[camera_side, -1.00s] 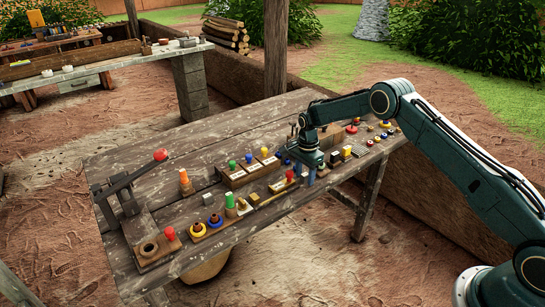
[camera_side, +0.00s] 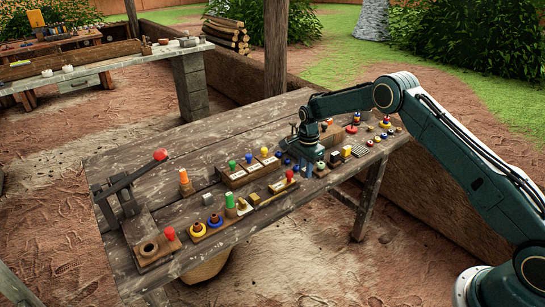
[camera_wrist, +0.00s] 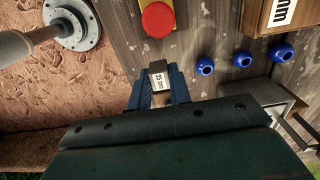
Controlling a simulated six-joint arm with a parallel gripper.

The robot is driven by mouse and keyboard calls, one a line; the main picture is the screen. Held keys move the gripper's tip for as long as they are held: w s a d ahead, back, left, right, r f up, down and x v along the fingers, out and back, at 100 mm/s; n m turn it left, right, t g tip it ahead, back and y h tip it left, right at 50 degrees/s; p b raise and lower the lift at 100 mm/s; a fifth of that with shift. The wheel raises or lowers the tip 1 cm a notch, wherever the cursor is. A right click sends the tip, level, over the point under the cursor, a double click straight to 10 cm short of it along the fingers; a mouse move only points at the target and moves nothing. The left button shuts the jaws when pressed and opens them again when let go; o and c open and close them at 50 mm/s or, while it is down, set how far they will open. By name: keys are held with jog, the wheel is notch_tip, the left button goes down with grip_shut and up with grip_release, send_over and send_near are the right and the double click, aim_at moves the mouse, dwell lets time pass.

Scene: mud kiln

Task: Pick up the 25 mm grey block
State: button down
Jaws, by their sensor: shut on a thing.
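The grey block (camera_wrist: 158,80) with a white "25 mm" label is between the two blue fingers of my gripper (camera_wrist: 158,92) in the wrist view. The fingers are shut on its sides, and its dark end shows past their tips. In the side view my gripper (camera_side: 308,167) points down over the right half of the wooden table (camera_side: 150,220), near its front edge. The block is too small to make out there, and I cannot tell its exact height above the table.
A red round-topped piece (camera_wrist: 157,18) lies just beyond the block in the wrist view, with several blue round knobs (camera_wrist: 205,66) to the right. Labelled wooden holders (camera_side: 235,180) stand left of my gripper. Small parts (camera_side: 355,150) crowd the right.

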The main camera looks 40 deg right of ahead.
notch_tip(320, 180, up, 18)
dwell(0.5)
jog(key=shift+a+f, duration=0.1)
jog(key=shift+f, duration=0.05)
dwell(0.3)
